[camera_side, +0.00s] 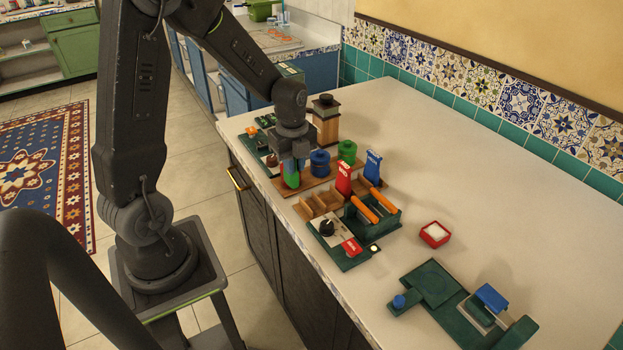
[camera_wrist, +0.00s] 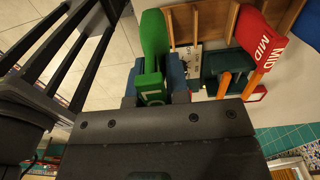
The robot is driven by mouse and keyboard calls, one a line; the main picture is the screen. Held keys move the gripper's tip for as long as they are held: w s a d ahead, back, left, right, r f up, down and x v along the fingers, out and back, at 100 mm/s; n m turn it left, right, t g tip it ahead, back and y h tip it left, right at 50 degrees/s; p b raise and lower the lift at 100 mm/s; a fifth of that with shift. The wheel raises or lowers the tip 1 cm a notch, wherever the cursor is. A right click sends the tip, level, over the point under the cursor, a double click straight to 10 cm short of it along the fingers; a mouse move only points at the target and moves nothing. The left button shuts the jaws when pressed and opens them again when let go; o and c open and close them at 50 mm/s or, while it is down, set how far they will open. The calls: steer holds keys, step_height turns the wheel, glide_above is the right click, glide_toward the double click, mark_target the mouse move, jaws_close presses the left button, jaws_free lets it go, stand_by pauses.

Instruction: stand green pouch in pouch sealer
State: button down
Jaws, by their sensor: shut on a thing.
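My gripper (camera_side: 292,163) points down over the near left part of the counter and is shut on the green pouch (camera_side: 291,180). In the wrist view the green pouch (camera_wrist: 155,38) stands between the two blue-grey fingers (camera_wrist: 154,88). In the side view it hangs beside a wooden rack (camera_side: 322,203); whether it touches anything below is not clear. A dark green device with two orange handles (camera_side: 372,208) stands right of the rack. Another dark green device with a blue block (camera_side: 490,298) lies farther right. I cannot tell which is the pouch sealer.
A red pouch (camera_side: 343,179) marked MID and a blue pouch (camera_side: 373,167) stand upright by the rack. Blue (camera_side: 320,163) and green (camera_side: 347,151) canisters and a wooden grinder (camera_side: 326,120) stand behind. A control box (camera_side: 341,243) and a red dish (camera_side: 435,234) sit nearby.

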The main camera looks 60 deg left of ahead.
steer(key=s+a+r, duration=0.4)
steer(key=a, duration=0.1)
steer(key=w+d+r+n, duration=0.4)
steer(key=w+d+n, duration=1.1)
steer(key=s+a+f+m, duration=0.4)
steer(key=s+a+m, duration=1.1)
steer(key=shift+w+d+f, duration=1.25)
steer(key=shift+d+f, duration=0.25)
steer(key=shift+f, duration=0.3)
steer(key=shift+w+d+f, duration=1.2)
steer(key=shift+d+f, duration=0.3)
steer(key=shift+f, duration=0.25)
steer(key=shift+w+d+f, duration=1.25)
steer(key=shift+d+f, duration=0.25)
steer(key=shift+f, duration=0.3)
